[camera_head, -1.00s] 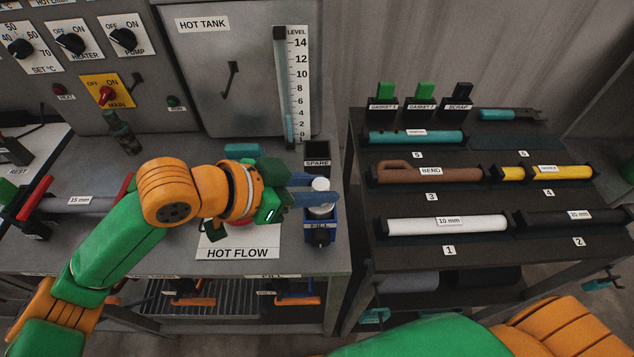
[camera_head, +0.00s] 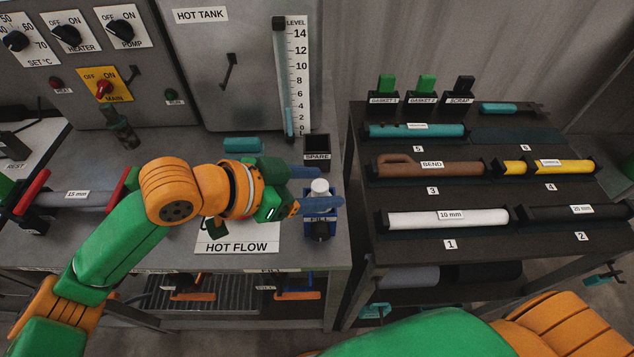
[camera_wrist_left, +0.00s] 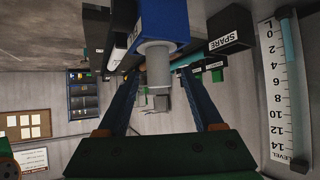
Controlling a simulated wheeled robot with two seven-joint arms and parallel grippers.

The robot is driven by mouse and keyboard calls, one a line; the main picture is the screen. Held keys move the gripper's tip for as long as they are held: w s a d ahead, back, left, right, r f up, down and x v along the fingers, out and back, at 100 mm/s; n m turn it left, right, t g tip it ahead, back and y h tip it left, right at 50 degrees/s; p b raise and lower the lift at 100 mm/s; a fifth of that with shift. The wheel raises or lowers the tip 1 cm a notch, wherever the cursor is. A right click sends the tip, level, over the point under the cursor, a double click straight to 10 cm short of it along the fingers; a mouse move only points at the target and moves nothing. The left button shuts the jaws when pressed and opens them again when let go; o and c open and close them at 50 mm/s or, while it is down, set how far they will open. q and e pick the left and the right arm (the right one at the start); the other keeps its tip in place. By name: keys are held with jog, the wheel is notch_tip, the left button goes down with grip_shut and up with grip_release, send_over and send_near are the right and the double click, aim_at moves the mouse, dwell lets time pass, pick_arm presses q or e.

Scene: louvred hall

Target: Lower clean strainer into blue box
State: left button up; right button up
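The strainer, a pale grey cylinder with a white top (camera_head: 320,186), stands upright in the blue box (camera_head: 334,228) at the right end of the bench. Its lower part is hidden inside the box. My left gripper (camera_head: 316,191) is open around the strainer, with one blue finger behind it and one in front. In the left wrist view the strainer (camera_wrist_left: 158,68) is between the two spread fingers, with gaps on both sides, and the blue box (camera_wrist_left: 164,20) lies beyond. My right gripper is out of view; only my right arm shows at the bottom right.
A black SPARE box (camera_head: 317,147) stands just behind the blue box, near the level gauge (camera_head: 297,80). A teal block (camera_head: 243,145) lies on the bench. The dark rack (camera_head: 365,250) with tubes is to the right, across a gap.

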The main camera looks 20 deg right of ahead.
pick_arm(q)
jog(key=a+r+p, duration=0.3)
jog(key=r+p, duration=0.3)
jog(key=p, duration=0.1)
jog(key=shift+s+r, duration=0.15)
jog(key=shift+s, duration=0.3)
jog(key=shift+a, duration=0.15)
